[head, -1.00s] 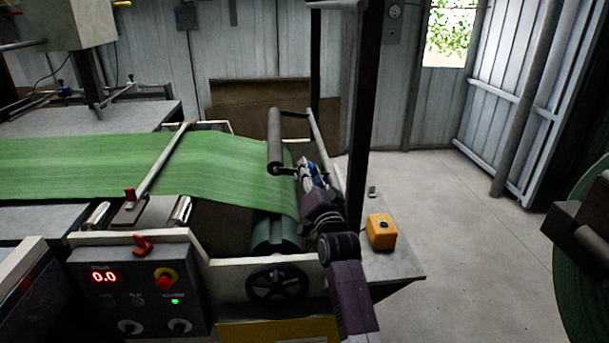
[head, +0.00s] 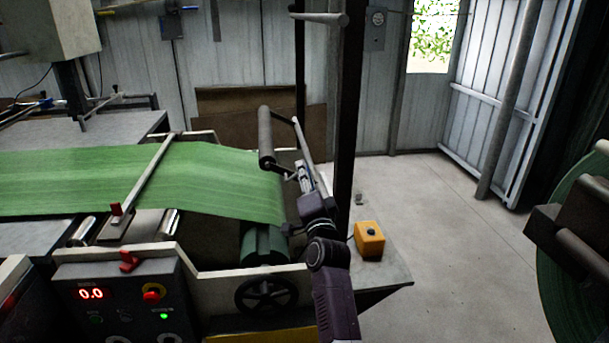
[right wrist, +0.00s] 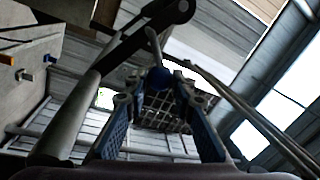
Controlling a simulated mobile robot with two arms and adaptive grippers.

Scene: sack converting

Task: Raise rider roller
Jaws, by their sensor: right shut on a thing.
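The rider roller (head: 266,138) is a dark grey cylinder on a pivoting frame, above the right end of the green web (head: 215,180). A gap shows between it and the core roll (head: 265,245) below. My right gripper (head: 303,172) is at the near end of the roller, shut on its handle. In the right wrist view, my blue fingers (right wrist: 158,88) close around a small blue part of the handle, and the roller (right wrist: 72,120) runs along the left. The exact contact is partly hidden by the fingers. My left gripper is out of view.
A control panel (head: 120,300) with a red 0.0 display and a black handwheel (head: 266,293) are in front. A yellow button box (head: 369,240) sits on the side plate. A dark post (head: 346,120) stands behind my right arm.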

